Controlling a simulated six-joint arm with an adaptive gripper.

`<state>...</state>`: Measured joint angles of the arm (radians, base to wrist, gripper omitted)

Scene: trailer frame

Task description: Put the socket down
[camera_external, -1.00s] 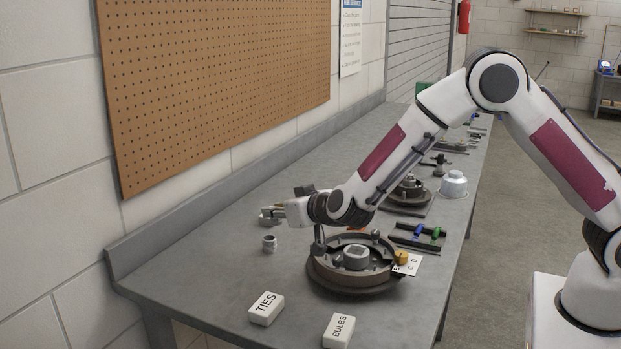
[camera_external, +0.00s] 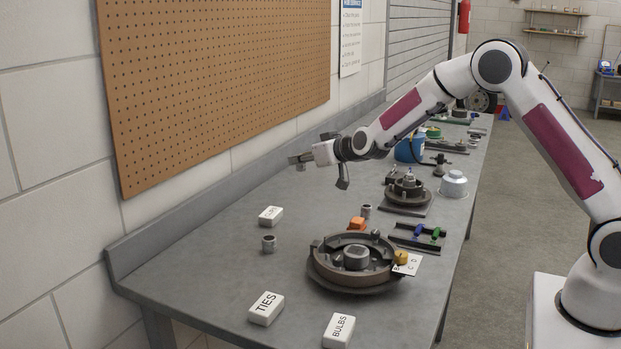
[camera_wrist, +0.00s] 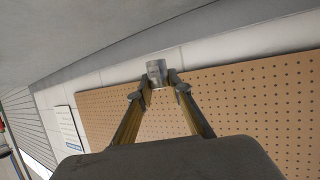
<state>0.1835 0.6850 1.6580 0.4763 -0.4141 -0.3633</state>
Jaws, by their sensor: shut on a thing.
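My gripper (camera_external: 305,158) is raised above the bench, in front of the wall, with its fingers pointing sideways. In the wrist view, my gripper (camera_wrist: 157,86) is shut on a small grey metal socket (camera_wrist: 156,70) at the fingertips. In the external view the held socket is too small to make out clearly. The socket is clear of the bench top (camera_external: 225,258). Two other small grey cylinders stand on the bench, one at the left (camera_external: 269,244) and one behind the drum brake (camera_external: 366,211).
A round drum brake assembly (camera_external: 340,277) stands mid-bench, with an orange block (camera_external: 357,223) behind it. White blocks labelled TIES (camera_external: 266,309) and BULBS (camera_external: 339,330) lie in front. A pegboard (camera_external: 220,80) hangs behind. Bare bench lies around the left cylinder.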

